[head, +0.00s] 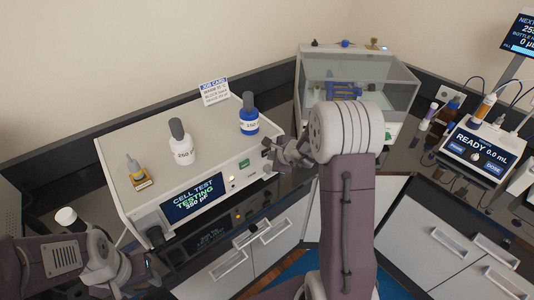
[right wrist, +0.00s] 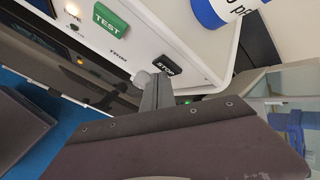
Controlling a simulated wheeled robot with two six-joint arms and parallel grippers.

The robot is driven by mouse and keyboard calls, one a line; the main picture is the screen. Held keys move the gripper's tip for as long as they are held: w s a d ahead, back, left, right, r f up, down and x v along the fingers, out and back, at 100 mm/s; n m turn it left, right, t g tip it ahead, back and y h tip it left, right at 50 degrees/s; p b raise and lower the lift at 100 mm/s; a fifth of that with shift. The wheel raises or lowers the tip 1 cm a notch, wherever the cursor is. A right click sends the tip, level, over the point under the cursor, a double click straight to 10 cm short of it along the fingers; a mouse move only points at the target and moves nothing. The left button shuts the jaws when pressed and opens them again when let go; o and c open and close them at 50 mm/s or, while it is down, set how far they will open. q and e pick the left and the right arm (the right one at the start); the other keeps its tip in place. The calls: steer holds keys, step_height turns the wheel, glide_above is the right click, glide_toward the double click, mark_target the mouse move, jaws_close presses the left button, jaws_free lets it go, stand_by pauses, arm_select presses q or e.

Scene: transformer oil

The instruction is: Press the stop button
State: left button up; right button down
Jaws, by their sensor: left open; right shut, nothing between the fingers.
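The white cell tester (head: 225,175) stands on the counter, its screen reading "CELL TEST TESTING". In the right wrist view the black stop button (right wrist: 167,65), marked STOP, is on the tester's front panel, beyond the green TEST button (right wrist: 112,22). My right gripper (right wrist: 152,88) is shut and empty, its tips right by the stop button; I cannot tell whether they touch it. In the head view my right gripper (head: 276,151) is at the right end of the front panel. My left gripper (head: 135,275) is open and empty at lower left, in front of the tester.
A clear-sided cabinet (head: 385,75) is at the back. A dosing unit (head: 475,153) is at right.

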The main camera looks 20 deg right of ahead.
steer(key=shift+w, duration=0.3)
stand_by(0.5)
steer(key=shift+s+d+b, duration=0.1)
steer(key=shift+s+b, duration=0.45)
steer(key=shift+s, duration=0.25)
steer(key=s+b, duration=0.1)
steer(key=s, duration=0.1)
steer(key=s+d, duration=0.1)
steer(key=s, duration=0.1)
steer(key=shift+s+d+b, duration=0.15)
steer(key=shift+s+b, duration=0.2)
steer(key=shift+s, duration=0.05)
